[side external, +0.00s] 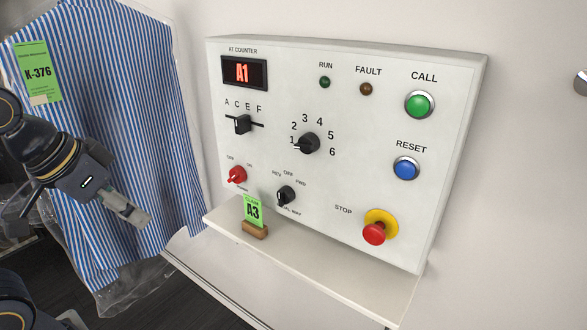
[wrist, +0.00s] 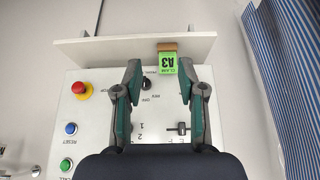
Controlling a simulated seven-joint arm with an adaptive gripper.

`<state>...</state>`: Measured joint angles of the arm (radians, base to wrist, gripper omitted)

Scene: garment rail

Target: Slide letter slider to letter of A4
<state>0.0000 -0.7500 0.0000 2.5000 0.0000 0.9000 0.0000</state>
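The letter slider (side external: 242,124) is a black knob on a short horizontal slot at the panel's upper left, under the letters A, C, E, F. Its knob stands near the middle, around C and E; I cannot tell exactly which. It also shows in the wrist view (wrist: 181,128), upside down, near the right finger. The display (side external: 243,73) above reads A1. A green claim tag (side external: 253,211) reads A3, not A4. My gripper (side external: 128,212) is left of the panel, in front of the striped shirt, apart from the slider. In the wrist view its fingers (wrist: 159,66) are spread and empty.
The white panel (side external: 350,210) also carries a number dial (side external: 308,143), a red switch (side external: 237,174), a black selector (side external: 286,195), and call (side external: 420,104), reset (side external: 407,168) and stop (side external: 375,232) buttons. A shelf (side external: 330,265) juts out below. A bagged striped shirt (side external: 120,120) hangs left.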

